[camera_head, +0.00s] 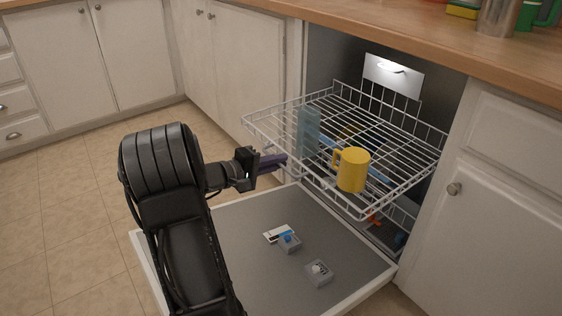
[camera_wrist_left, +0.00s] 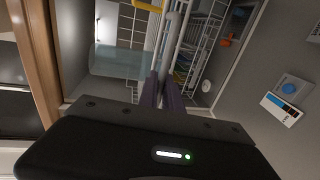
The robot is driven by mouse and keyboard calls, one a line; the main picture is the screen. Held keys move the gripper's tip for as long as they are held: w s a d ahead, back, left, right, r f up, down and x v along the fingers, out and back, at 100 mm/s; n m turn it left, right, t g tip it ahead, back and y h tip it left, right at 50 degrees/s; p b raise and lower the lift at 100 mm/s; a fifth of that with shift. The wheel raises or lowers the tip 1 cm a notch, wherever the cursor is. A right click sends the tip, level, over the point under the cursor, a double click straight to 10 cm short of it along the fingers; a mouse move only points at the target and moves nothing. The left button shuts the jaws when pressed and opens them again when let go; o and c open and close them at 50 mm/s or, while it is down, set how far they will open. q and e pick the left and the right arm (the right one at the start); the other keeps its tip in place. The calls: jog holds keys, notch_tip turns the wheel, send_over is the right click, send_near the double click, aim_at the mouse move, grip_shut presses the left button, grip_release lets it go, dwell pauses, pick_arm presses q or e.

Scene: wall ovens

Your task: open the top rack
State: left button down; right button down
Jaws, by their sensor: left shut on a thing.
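The top rack (camera_head: 395,190) is a white wire basket, slid well out of the dishwasher over its lowered door. It also shows in the left wrist view (camera_wrist_left: 172,35). A yellow mug (camera_head: 352,170) and a translucent bluish glass (camera_head: 308,132) are in the rack. My left gripper (camera_head: 284,160) reaches in from the left, with its purple fingers at the rack's front left side. In the left wrist view, the fingers (camera_wrist_left: 166,88) are close together on the rack's white wire, shut on it. My right gripper is not in view.
The open dishwasher door (camera_head: 240,240) lies flat below the rack, with small grey dispenser parts (camera_head: 319,273) on it. A lower rack with an orange item (camera_head: 374,217) shows inside. A wooden counter (camera_head: 420,38) runs above. White cabinets (camera_head: 510,190) flank it; tiled floor (camera_head: 70,190) is clear at left.

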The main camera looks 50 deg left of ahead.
pick_arm(q)
jog(key=c, duration=1.5)
grip_release()
jog(key=shift+s, duration=0.1)
jog(key=p+v, duration=0.2)
jog(key=v, duration=0.5)
jog(key=shift+s, duration=0.3)
